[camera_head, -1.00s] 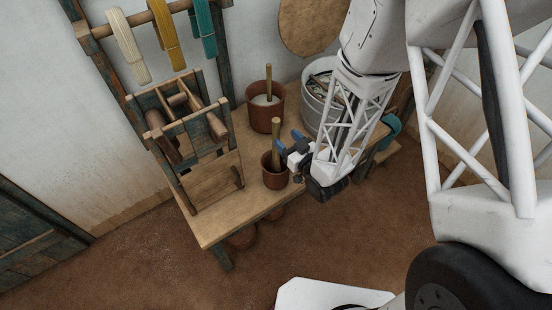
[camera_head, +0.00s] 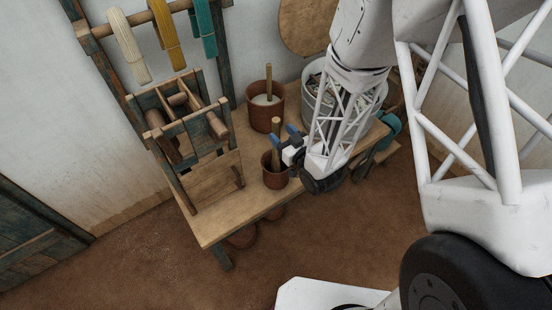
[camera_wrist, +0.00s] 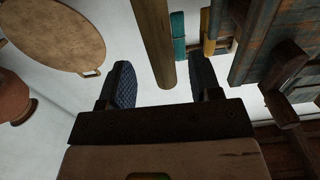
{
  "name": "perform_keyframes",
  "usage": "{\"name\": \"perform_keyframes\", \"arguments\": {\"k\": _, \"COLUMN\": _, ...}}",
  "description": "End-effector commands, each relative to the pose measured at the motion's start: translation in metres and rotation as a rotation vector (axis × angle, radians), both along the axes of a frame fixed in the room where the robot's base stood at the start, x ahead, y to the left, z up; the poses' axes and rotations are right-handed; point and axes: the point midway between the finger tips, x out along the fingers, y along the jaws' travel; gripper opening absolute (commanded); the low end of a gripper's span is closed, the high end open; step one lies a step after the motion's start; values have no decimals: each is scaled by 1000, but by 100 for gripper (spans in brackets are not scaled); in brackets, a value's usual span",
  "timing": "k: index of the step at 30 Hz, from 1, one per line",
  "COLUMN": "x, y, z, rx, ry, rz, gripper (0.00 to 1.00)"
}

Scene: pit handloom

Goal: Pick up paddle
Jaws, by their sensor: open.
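A wooden paddle handle (camera_head: 276,126) stands upright out of the small brown pot (camera_head: 273,178) near the table's front edge. Its lower part is hidden inside the pot. My gripper (camera_head: 285,135) is open beside the handle's upper part, its blue-padded fingers pointing towards it. In the wrist view the handle (camera_wrist: 154,40) comes down from the top edge, and its end lies in line with the gap between my open fingers (camera_wrist: 163,84). No grip on it shows. A second handle (camera_head: 268,77) stands in the larger brown pot (camera_head: 264,113) behind.
A wooden frame with spools (camera_head: 188,120) stands left of the pots. A metal bucket (camera_head: 318,111) stands behind my arm. Yarn hanks (camera_head: 163,35) hang at the upper left. The table's front left corner (camera_head: 212,230) is clear.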

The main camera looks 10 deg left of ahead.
Motion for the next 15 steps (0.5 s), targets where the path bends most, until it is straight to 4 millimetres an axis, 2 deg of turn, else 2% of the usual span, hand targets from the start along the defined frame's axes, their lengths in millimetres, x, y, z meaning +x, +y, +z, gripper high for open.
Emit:
{"name": "perform_keyframes", "arguments": {"k": 7, "x": 4, "y": 5, "z": -1, "rx": 0, "ry": 0, "rz": 1, "gripper": 58}}
{"name": "perform_keyframes", "arguments": {"k": 15, "x": 19, "y": 23, "z": -3, "rx": 0, "ry": 0, "rz": 1, "gripper": 58}}
